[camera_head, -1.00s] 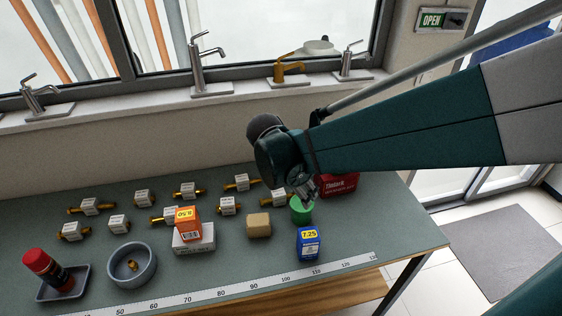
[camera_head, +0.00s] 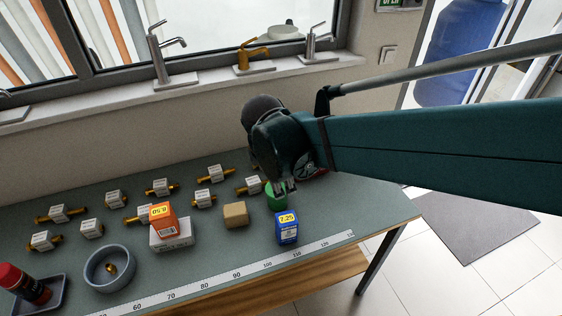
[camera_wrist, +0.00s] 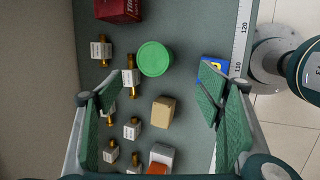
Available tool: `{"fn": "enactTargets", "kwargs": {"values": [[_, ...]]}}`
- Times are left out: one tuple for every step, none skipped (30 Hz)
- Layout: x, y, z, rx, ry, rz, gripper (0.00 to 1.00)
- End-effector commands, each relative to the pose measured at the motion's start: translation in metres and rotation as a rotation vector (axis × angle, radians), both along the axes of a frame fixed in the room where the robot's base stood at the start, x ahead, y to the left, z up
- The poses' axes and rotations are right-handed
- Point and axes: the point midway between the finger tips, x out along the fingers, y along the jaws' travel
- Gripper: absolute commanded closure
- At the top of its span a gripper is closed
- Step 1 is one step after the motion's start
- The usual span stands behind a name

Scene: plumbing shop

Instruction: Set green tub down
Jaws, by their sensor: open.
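The green tub (camera_head: 276,197) stands on the counter (camera_head: 330,205), near its right part, just below my gripper (camera_head: 285,186) in the head view. In the wrist view the tub's round green lid (camera_wrist: 155,58) shows whole, ahead of the fingertips and free of them. My gripper (camera_wrist: 155,85) is open, its green-padded fingers wide apart with nothing held between them. In the head view my wrist covers part of the tub's top.
A blue box (camera_head: 287,227) stands in front of the tub, and a tan block (camera_head: 235,214) is to its left. Tagged brass fittings (camera_wrist: 130,76) stand close by. A red box (camera_wrist: 118,8) lies behind. A ruler strip (camera_head: 240,272) runs along the front edge.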

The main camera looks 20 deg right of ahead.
Motion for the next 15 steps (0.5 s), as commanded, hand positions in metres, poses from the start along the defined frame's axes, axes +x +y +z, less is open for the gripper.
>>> {"fn": "enactTargets", "kwargs": {"values": [[-0.007,-0.002,0.004,0.028,-0.022,-0.052,0.34],[-0.009,-0.003,0.006,0.046,-0.036,-0.085,0.34],[-0.014,-0.004,0.009,0.072,-0.053,-0.131,0.34],[-0.016,-0.004,0.011,0.092,-0.067,-0.165,0.34],[-0.02,-0.005,0.013,0.112,-0.081,-0.198,0.34],[-0.023,-0.006,0.016,0.137,-0.098,-0.244,0.34],[-0.027,-0.006,0.018,0.158,-0.111,-0.279,0.34],[-0.029,-0.006,0.019,0.179,-0.123,-0.312,0.34],[-0.034,-0.007,0.022,0.205,-0.139,-0.359,0.34],[-0.036,-0.008,0.024,0.226,-0.151,-0.393,0.34],[-0.039,-0.008,0.026,0.247,-0.164,-0.428,0.34],[-0.043,-0.008,0.028,0.276,-0.179,-0.472,0.34],[-0.047,-0.009,0.029,0.296,-0.19,-0.506,0.34],[-0.049,-0.009,0.031,0.317,-0.202,-0.541,0.34],[-0.053,-0.01,0.033,0.346,-0.217,-0.588,0.34]]}}
